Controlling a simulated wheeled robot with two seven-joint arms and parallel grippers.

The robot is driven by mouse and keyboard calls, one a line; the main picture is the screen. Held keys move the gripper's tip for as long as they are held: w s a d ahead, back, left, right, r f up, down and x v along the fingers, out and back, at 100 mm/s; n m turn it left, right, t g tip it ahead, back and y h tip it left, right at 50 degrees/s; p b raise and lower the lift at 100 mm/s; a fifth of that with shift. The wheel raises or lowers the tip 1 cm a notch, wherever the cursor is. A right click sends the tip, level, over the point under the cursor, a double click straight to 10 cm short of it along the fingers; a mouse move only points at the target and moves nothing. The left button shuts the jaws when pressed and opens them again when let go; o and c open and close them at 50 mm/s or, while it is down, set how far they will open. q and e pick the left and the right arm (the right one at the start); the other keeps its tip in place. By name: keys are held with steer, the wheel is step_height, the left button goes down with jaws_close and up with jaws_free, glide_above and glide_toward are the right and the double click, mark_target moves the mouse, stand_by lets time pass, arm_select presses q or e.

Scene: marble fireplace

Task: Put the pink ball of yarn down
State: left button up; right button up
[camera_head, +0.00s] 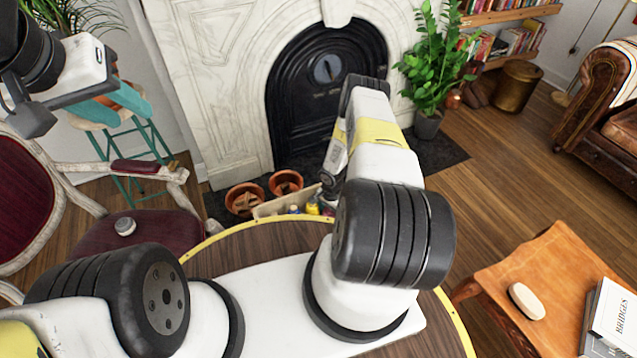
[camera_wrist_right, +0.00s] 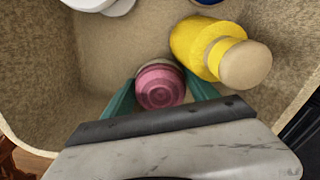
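The pink ball of yarn (camera_wrist_right: 160,86) is between the two teal fingers of my right gripper (camera_wrist_right: 160,88) in the right wrist view. The fingers appear to touch it on both sides, so the gripper looks shut on it. It is inside or just above a beige box (camera_wrist_right: 100,60); I cannot tell if it touches the bottom. In the head view my right arm hides most of that gripper.
A yellow bottle with a tan cap (camera_wrist_right: 213,48) lies close beside the ball. The box (camera_head: 272,209) stands beyond the round table (camera_head: 250,240), by the fireplace (camera_head: 225,100) and terracotta pots (camera_head: 244,199). A burgundy chair (camera_head: 95,235) is left; an orange stool (camera_head: 545,270) is right.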

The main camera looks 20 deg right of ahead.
step_height(320, 180, up, 12)
steer(key=shift+w+r, duration=0.1)
steer(key=shift+r, duration=0.1)
steer(key=w+d+r+n+t, duration=0.1)
steer(key=w+r, duration=0.2)
steer(key=r, duration=0.5)
steer(key=w+r+n, duration=0.1)
steer(key=w+r, duration=0.1)
steer(key=r, duration=0.7)
step_height(320, 180, up, 30)
steer(key=n+t, duration=0.3)
steer(key=n, duration=0.1)
glide_above(330, 211)
steer(key=a, duration=0.4)
steer(key=s+a+r+n+t+y, duration=0.1)
steer(key=s+a+r+n, duration=0.2)
steer(key=s+r, duration=0.3)
steer(key=s+a+r+n+t+y, duration=0.1)
steer(key=s+a+r+n, duration=0.2)
steer(key=s+r, duration=0.4)
steer(key=s+a, duration=0.1)
steer(key=s, duration=0.7)
steer(key=shift+s+a+n, duration=0.15)
steer(key=shift+a+n, duration=0.15)
steer(key=shift+a, duration=0.1)
